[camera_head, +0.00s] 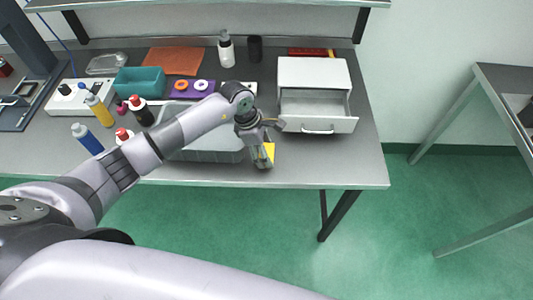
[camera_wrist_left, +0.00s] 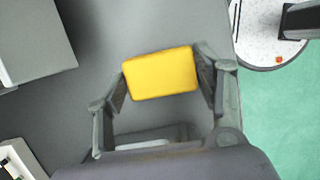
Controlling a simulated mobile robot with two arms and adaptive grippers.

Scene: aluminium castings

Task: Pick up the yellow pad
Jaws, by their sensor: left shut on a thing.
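The yellow pad (camera_wrist_left: 161,73) is a flat block with rounded corners, between the two fingers of my left gripper (camera_wrist_left: 163,82) in the left wrist view. The gripper is shut on it, with a finger at each short side. In the head view the pad (camera_head: 269,152) shows as a small yellow patch at my left gripper (camera_head: 264,158), near the table's front edge. Part of the pad is hidden there by the gripper. I cannot tell whether the pad touches the table. My right gripper is in neither view.
A white drawer unit (camera_head: 313,75) with its drawer pulled open stands right of the gripper. A grey bin (camera_head: 225,156) lies just left, partly behind my arm. Several bottles, a teal box (camera_head: 139,81) and an orange mat (camera_head: 173,61) are farther left. The table's right front corner is clear.

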